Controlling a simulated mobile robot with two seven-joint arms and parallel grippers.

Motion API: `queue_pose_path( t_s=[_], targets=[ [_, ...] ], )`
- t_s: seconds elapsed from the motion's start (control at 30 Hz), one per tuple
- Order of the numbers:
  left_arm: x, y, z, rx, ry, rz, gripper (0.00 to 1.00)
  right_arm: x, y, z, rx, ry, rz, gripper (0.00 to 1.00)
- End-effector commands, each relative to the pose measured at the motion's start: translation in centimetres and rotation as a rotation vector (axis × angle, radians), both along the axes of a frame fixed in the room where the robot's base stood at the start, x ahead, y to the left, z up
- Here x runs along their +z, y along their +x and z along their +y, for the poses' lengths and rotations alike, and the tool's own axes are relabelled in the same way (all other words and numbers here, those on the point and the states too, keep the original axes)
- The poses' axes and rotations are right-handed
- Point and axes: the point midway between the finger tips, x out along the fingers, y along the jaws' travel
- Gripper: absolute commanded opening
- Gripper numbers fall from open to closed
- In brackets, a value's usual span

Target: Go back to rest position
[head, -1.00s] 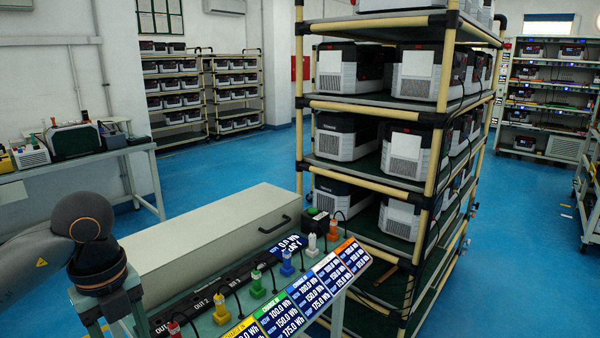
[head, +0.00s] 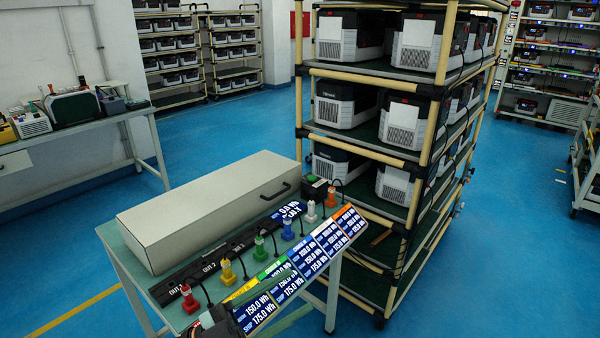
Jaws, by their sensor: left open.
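My left gripper (head: 298,292) shows at the bottom edge, in front of the display panel (head: 322,248) of the test bench. Its two fingers are apart, with nothing seen between them, and they cover part of the panel's near end. Most of the left arm is out of the picture. My right gripper is not in view.
The bench (head: 138,262) holds a long beige box (head: 205,210) and a row of coloured plugs, among them a green plug (head: 260,248). A tall rack (head: 440,65) of power units stands behind it on the right. Blue floor (head: 500,270) is clear at right.

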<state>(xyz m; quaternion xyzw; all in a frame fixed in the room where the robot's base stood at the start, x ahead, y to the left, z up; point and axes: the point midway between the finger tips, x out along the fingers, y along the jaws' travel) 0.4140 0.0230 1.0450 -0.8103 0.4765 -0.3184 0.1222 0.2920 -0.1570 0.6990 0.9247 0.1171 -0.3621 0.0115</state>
Motion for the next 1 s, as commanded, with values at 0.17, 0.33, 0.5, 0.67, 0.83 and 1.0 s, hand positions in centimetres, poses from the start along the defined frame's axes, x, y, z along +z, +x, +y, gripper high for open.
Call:
queue_pose_path(
  t_s=[0.17, 0.33, 0.5, 0.67, 0.83, 1.0],
  targets=[
    [-6.8, 3.1, 5.5, 0.415, -0.100, 0.364, 0.56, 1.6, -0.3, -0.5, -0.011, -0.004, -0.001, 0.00],
    [-17.9, 0.2, 10.8, 0.726, -0.018, 0.773, 0.56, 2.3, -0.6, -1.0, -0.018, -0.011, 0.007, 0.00],
    [-26.4, -6.5, 13.5, 0.868, 0.118, 1.107, 0.56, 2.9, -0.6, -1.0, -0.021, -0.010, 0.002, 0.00],
    [-30.2, -11.4, 14.4, 0.903, 0.203, 1.285, 0.56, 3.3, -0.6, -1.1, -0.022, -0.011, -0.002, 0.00],
    [-30.3, -11.5, 14.4, 0.904, 0.205, 1.290, 0.56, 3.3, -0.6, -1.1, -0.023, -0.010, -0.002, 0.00],
    [-30.3, -11.5, 14.4, 0.904, 0.205, 1.290, 0.56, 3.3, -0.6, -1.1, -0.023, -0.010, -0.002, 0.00]
  ],
)
